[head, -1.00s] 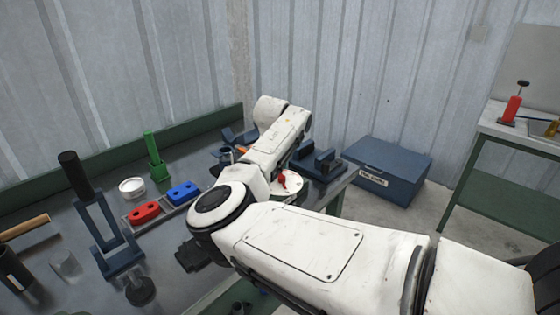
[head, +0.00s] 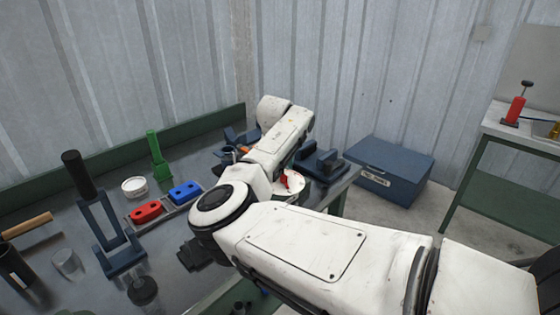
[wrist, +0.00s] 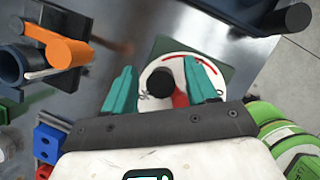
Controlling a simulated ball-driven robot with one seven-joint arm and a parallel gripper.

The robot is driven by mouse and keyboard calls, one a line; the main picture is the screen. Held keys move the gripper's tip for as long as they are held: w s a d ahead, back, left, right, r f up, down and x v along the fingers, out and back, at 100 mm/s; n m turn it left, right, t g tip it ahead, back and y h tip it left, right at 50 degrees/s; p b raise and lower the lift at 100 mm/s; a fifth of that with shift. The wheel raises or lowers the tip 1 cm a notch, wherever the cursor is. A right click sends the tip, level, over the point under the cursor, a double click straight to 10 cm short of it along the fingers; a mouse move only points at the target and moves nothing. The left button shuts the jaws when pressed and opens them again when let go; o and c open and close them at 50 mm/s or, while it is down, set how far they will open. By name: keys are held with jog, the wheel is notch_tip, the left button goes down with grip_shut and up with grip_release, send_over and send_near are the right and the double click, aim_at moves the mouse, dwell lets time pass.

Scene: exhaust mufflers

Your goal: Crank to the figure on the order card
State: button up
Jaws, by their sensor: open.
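In the wrist view a white round dial (wrist: 182,50) with a red arc and a red part lies on a dark square base. A black round knob (wrist: 160,81) stands over it. My gripper (wrist: 160,66) has two teal fingers, open, one on each side of the knob, with gaps between; I cannot tell whether they reach down to its height. In the head view the white and red dial (head: 292,183) shows partly behind my arm, which hides my gripper. I cannot make out an order card.
An orange-handled blue clamp (wrist: 66,50) stands left of the dial in the wrist view. The bench (head: 75,220) also carries red (head: 146,211) and blue blocks (head: 185,191), a green-handled tool (head: 156,150) and a tall black-handled stand (head: 95,210). A blue box (head: 390,170) sits beyond.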

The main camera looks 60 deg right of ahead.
jog(key=v, duration=1)
jog(key=shift+r+b, duration=0.4)
jog(key=shift+b, duration=0.05)
jog(key=shift+s+a, duration=0.1)
